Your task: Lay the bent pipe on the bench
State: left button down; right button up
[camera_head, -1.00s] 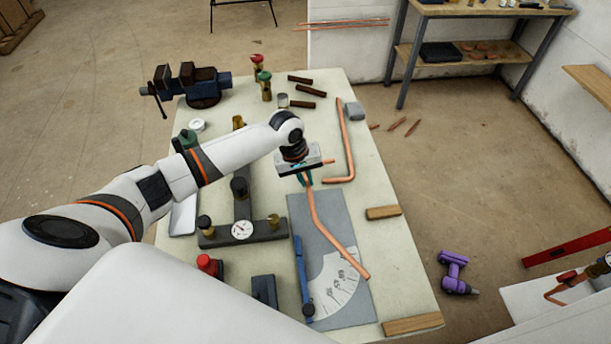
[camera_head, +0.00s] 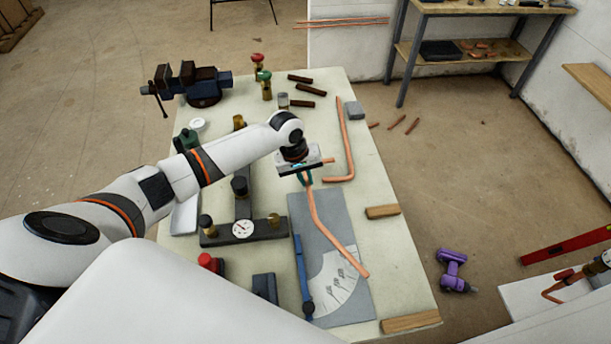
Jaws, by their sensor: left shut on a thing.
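The bent copper pipe (camera_head: 325,228) runs from my left gripper down and right across the grey angle board (camera_head: 341,232), its near end by the printed scale. My left gripper (camera_head: 304,178) is shut on the pipe near its far end; a short stub of pipe shows past the jaws. I cannot tell whether the pipe touches the board. The pale bench (camera_head: 399,262) lies under the arm. A second, L-shaped copper pipe (camera_head: 347,145) lies on the bench just right of the gripper.
A gauge manifold (camera_head: 243,230), a blue bevel tool (camera_head: 302,278) and wood blocks (camera_head: 382,212) lie around the board. A vise (camera_head: 203,86) stands at the far left. A purple drill (camera_head: 454,270) is on the floor. Bare bench shows right of the board.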

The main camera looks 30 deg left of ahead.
pick_arm(q)
jog(key=shift+x, duration=0.85)
jog(key=shift+s+a, duration=0.1)
jog(key=shift+a, duration=0.05)
dwell(0.5)
jog(key=shift+f, duration=0.55)
dwell(0.4)
jog(key=c, duration=1.4)
grip_release()
jog(key=shift+o, duration=0.2)
jog(key=shift+r, duration=0.1)
